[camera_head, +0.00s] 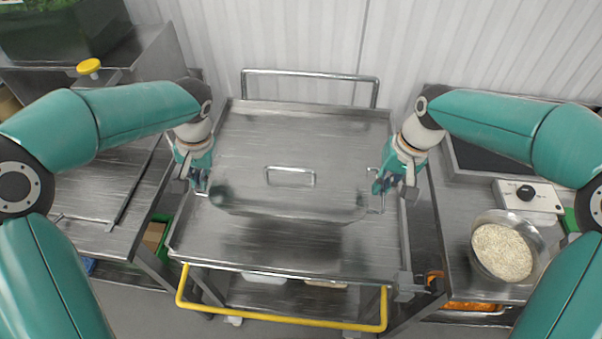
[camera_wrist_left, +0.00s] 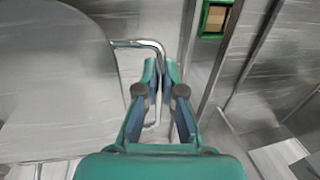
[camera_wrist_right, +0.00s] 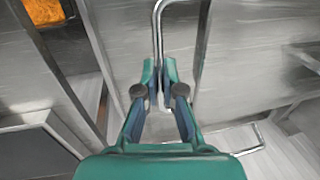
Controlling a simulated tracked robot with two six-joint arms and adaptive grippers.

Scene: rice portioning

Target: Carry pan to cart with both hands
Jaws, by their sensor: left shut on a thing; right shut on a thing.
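The pan (camera_head: 290,196) is a wide metal vessel with a flat lid and a wire lid handle (camera_head: 291,178). It is over the middle of the steel cart top (camera_head: 290,250); I cannot tell whether it touches it. My left gripper (camera_head: 200,185) is shut on the pan's left side handle, a bent metal bar (camera_wrist_left: 148,44) seen in the left wrist view. My right gripper (camera_head: 381,186) is shut on the right side handle (camera_wrist_right: 157,30). The pan looks roughly level. Its contents are hidden by the lid.
The cart has a metal rail (camera_head: 310,73) at the back and a yellow bar (camera_head: 280,312) at the front. A bowl of rice (camera_head: 503,252) and a scale (camera_head: 528,196) stand on the right counter. A steel counter (camera_head: 95,200) is at left. Cart top around the pan is clear.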

